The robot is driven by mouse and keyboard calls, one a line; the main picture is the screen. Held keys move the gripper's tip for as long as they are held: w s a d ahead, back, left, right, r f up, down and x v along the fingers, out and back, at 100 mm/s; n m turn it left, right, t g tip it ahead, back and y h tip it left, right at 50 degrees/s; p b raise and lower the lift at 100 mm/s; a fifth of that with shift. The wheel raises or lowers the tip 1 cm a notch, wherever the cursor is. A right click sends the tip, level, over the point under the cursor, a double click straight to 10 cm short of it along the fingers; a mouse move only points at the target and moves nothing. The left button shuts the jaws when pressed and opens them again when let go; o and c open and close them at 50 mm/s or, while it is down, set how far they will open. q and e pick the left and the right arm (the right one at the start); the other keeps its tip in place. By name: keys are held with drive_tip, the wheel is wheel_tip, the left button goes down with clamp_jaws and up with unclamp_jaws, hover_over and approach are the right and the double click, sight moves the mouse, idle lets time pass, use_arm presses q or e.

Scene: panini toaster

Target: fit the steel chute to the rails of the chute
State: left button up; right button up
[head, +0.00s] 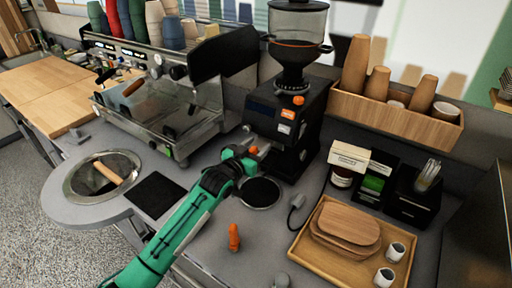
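My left gripper (250,155) is at the end of the green arm, in front of the black grinder (290,125) and above the counter. A small orange part shows at its tip, but I cannot tell whether it is held or lies behind. The finger gap is too small to make out. I cannot make out a separate steel chute or its rails for certain; any such part at the grinder's front is small or hidden by my gripper. My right gripper is out of view.
A steel espresso machine (160,98) stands left of the grinder. A steel-rimmed round opening (75,187) with a wooden bar is at the left. An orange upright object (234,238) stands near my forearm. A wooden tray (308,258) with boards and cups lies at the right.

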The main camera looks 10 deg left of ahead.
use_arm(q)
drive_tip(key=o, duration=0.3)
drive_tip(key=shift+s, duration=0.1)
drive_tip(key=shift+s+a+f, duration=0.1)
drive_tip(key=shift+s+a, duration=0.05)
drive_tip(key=shift+s, duration=0.15)
drive_tip(key=b+v, duration=0.4)
drive_tip(key=v, duration=0.9)
drive_tip(key=shift+b, duration=0.35)
